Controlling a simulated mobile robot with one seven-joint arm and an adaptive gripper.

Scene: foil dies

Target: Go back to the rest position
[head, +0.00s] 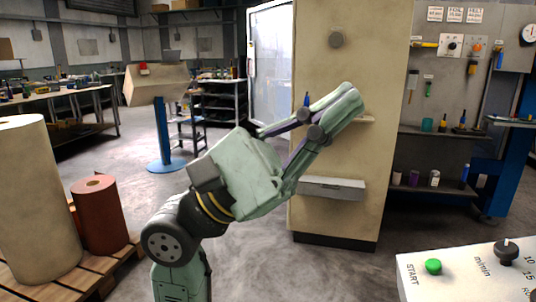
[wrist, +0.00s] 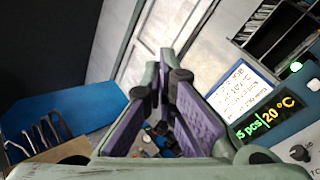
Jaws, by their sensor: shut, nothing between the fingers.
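My gripper (head: 345,98) is raised in the middle of the head view, at the end of my pale green arm. It points up and to the right, in front of a tall beige cabinet, and it is shut and empty. In the wrist view my gripper (wrist: 166,72) shows its two fingers with purple pads running away from the camera and coming together at the far end. Nothing is held between them. The fingers touch no object that I can make out.
The beige cabinet (head: 385,75) has a small grey drawer or shelf (head: 332,188). A control panel (head: 455,275) with a green button (head: 433,267) stands at lower right. A large beige roll (head: 35,200) and a red-brown roll (head: 98,215) stand on a pallet at left. Grey floor lies open between.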

